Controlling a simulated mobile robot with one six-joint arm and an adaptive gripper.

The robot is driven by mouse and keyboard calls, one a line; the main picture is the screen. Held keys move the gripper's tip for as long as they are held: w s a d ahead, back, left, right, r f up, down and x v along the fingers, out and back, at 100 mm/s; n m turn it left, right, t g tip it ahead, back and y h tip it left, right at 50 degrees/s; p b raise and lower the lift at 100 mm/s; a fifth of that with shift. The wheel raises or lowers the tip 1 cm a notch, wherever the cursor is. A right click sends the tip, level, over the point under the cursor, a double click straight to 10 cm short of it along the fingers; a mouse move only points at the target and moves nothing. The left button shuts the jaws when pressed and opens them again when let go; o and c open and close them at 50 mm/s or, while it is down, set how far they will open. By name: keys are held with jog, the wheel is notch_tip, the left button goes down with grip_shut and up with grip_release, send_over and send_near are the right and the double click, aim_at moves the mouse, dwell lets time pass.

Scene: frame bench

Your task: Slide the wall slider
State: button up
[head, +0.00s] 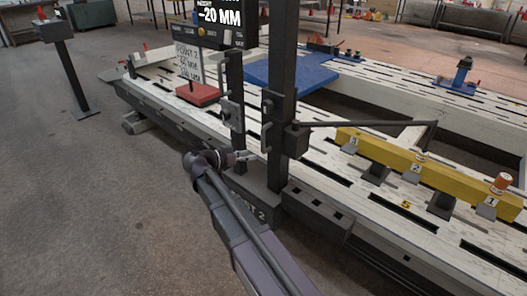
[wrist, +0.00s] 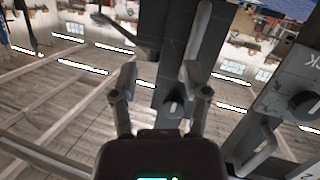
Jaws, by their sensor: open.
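My gripper (head: 245,156) is open and empty at the lower end of a narrow dark upright panel (head: 238,75) in the head view. A grey handle-like piece (head: 229,108) is on that panel, above my gripper; it may be the wall slider, but I cannot tell for sure. In the wrist view my gripper (wrist: 160,90) has its two fingers spread on either side of a dark plate (wrist: 172,70) with a small knob (wrist: 173,107). Contact with the plate or knob cannot be told.
A thick dark post (head: 285,70) with a handle (head: 267,136) stands right of my gripper. A long white slotted bench frame (head: 365,185) lies behind, bearing a yellow numbered bar (head: 395,160) and a blue plate (head: 290,72). Bare floor (head: 90,200) is free at left.

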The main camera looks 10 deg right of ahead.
aim_at(263, 149)
jog(key=w+a+m+t+h+b, duration=0.2)
jog(key=a, duration=0.3)
jog(key=shift+w+a+r, duration=0.2)
jog(key=shift+w+r, duration=0.1)
jog(key=shift+r, duration=0.05)
jog(key=shift+w+d, duration=0.1)
jog(key=shift+d, duration=0.1)
jog(key=x, duration=1.3)
jog(key=shift+w+d+r, duration=0.1)
jog(key=shift+w+d, duration=0.05)
grip_shut()
